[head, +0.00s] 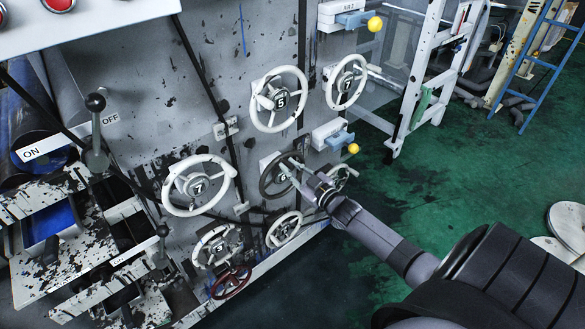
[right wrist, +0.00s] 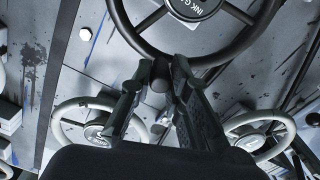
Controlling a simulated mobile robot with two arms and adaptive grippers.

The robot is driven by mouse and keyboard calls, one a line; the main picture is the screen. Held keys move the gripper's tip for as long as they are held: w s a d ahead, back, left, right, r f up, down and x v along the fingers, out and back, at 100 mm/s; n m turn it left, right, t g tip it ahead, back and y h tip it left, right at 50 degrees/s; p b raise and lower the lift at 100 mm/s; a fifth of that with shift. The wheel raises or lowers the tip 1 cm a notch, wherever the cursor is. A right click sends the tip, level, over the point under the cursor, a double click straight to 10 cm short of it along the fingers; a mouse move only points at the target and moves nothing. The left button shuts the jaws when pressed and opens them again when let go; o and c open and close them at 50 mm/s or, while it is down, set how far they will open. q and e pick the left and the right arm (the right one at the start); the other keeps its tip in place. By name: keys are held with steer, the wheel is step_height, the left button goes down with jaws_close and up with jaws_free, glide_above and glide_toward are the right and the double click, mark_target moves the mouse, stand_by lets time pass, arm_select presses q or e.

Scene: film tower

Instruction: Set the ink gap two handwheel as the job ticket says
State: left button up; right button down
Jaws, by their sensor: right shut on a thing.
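The right gripper (right wrist: 160,78) is shut on a dark, round part at the wheel's lower rim; I cannot tell whether this is the rim or a handle. My left gripper is out of view.
Pale handwheels crowd around: one marked 5 (head: 280,101), one marked 7 (head: 347,85), another 7 (head: 199,187), and one just below (head: 285,229). A yellow-knobbed block (head: 333,138) juts out above my gripper. Green floor (head: 420,190) lies open at right. No job ticket is readable.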

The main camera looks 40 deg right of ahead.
steer(key=shift+a+f+n, duration=0.2)
steer(key=shift+a+n, duration=0.55)
steer(key=shift+n, duration=0.15)
steer(key=a+n, duration=0.1)
steer(key=a+f+n, duration=0.1)
steer(key=shift+s+n+b, duration=0.1)
steer(key=shift+n+b, duration=0.25)
steer(key=shift+n, duration=0.05)
steer(key=shift+a+f+n+b, duration=0.45)
steer(key=shift+f+n+b, duration=0.05)
steer(key=shift+n, duration=0.45)
steer(key=shift+a+f+n+b, duration=0.45)
steer(key=shift+a+f+n, duration=0.05)
steer(key=shift+n, duration=0.4)
steer(key=shift+a+f+n+b, duration=0.45)
steer(key=shift+f+n+b, duration=0.05)
steer(key=shift+n, duration=0.45)
steer(key=c, duration=1.5)
jaws_free()
